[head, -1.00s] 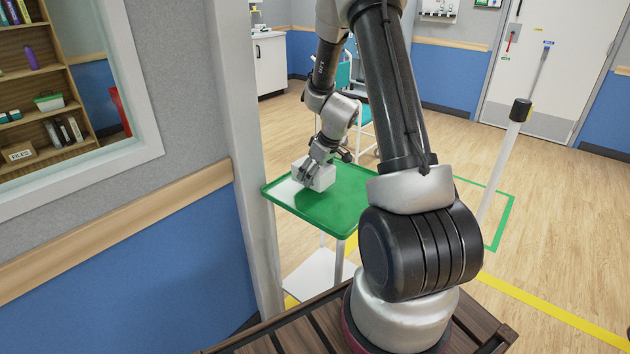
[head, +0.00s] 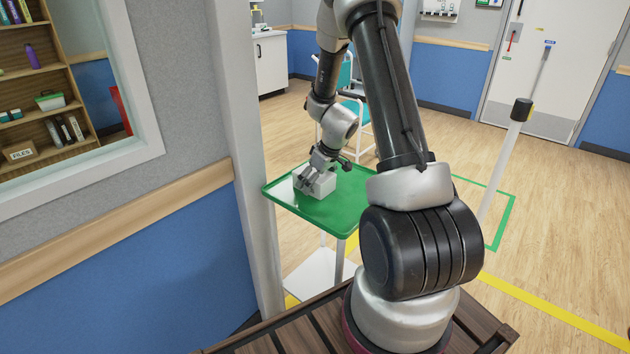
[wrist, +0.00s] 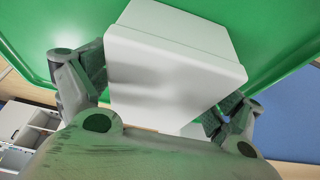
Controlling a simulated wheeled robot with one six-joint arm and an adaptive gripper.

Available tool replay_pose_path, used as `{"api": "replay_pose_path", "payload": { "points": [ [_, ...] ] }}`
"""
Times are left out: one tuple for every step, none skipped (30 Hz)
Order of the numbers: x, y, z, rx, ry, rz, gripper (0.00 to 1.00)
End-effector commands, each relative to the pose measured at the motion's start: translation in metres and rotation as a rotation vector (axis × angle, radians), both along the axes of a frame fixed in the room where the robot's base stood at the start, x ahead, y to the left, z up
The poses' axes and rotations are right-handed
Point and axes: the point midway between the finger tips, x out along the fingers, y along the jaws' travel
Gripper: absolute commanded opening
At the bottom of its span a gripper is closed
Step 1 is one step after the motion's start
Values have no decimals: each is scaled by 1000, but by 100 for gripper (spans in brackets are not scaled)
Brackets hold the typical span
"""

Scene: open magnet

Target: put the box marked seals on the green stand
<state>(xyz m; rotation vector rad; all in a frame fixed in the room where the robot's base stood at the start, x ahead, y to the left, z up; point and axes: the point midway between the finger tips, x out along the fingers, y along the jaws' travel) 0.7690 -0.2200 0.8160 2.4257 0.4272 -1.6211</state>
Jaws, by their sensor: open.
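A plain white box (head: 318,185) sits on the green tray top of the stand (head: 335,215), toward its far left part. No marking is readable on the faces I see. My gripper (head: 317,172) is over the box from above. In the wrist view the box (wrist: 175,75) lies between my open fingers (wrist: 160,90), one on each side. The right finger is close to the box's side; I cannot tell whether either finger touches it. The green top (wrist: 270,30) shows behind the box.
A grey wall post (head: 250,200) and a window frame stand left of the stand. A teal chair (head: 350,110) is behind it. A white post (head: 505,155) stands to the right on open wooden floor. The tray's near right part is bare.

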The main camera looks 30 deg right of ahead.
Motion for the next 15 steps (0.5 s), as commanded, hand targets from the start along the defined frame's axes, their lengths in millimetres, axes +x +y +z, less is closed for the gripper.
{"api": "replay_pose_path", "payload": {
  "points": [
    [0, 0, 1, 0, 0, 1, 93],
    [0, 0, 2, 0, 0, 1, 93],
    [0, 0, 4, -1, -2, 1, 93],
    [-1, -1, 7, -1, -2, 1, 93],
    [-2, -1, 11, -1, -3, -1, 93],
    [-4, -2, 16, -1, -4, 1, 93],
    [-6, -3, 22, -2, -5, 0, 93],
    [-8, -3, 27, -2, -5, 1, 93],
    [-12, -4, 35, -1, -4, 0, 93],
    [-14, -6, 42, -2, -5, 2, 93],
    [-16, -7, 49, -2, -6, 1, 93],
    [-20, -8, 57, -1, -5, 0, 93],
    [-23, -8, 64, -3, -4, 2, 93],
    [-25, -9, 70, -2, -5, 0, 93],
    [-28, -11, 78, -2, -5, 1, 93]
  ]
}}
